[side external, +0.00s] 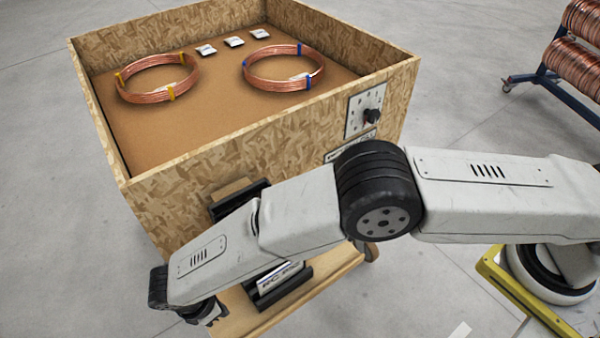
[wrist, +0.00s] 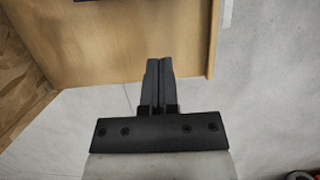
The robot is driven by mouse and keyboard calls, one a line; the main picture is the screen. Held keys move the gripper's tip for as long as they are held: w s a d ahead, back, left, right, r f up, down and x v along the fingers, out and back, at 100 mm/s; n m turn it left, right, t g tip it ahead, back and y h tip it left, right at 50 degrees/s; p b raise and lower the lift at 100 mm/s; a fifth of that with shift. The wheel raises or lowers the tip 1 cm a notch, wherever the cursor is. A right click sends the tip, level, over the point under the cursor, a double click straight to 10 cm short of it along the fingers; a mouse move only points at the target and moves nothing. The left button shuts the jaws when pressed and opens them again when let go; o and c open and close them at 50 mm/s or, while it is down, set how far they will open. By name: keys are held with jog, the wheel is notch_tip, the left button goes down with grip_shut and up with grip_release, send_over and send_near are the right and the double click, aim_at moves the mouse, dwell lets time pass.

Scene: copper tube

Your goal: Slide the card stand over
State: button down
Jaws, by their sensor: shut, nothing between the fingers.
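The card stand (side external: 280,284) is a black holder with a white printed card. It sits on the light wooden ledge (side external: 338,278) at the front of the crate, partly hidden behind my forearm in the side external view. My gripper (side external: 207,318) is at the ledge's left end, to the left of the stand and apart from it. In the wrist view my gripper (wrist: 158,80) is shut and empty, its fingers together over the ledge's edge (wrist: 212,60). A dark strip (wrist: 95,1) at the top of the wrist view may be part of a stand; I cannot tell.
The chipboard crate (side external: 270,150) holds two copper coils (side external: 158,78) (side external: 284,68) and several small white packets (side external: 234,41). A dial panel (side external: 366,112) is on its front. A second black holder with a brown block (side external: 232,190) is behind my arm. A coil rack (side external: 570,75) stands right.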

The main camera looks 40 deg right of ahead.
aim_at(289, 272)
jog(key=x, duration=0.4)
jog(key=shift+d+r, duration=0.2)
jog(key=shift+d, duration=1.75)
jog(key=d, duration=1.1)
jog(key=shift+d, duration=0.25)
jog(key=shift+a, duration=0.1)
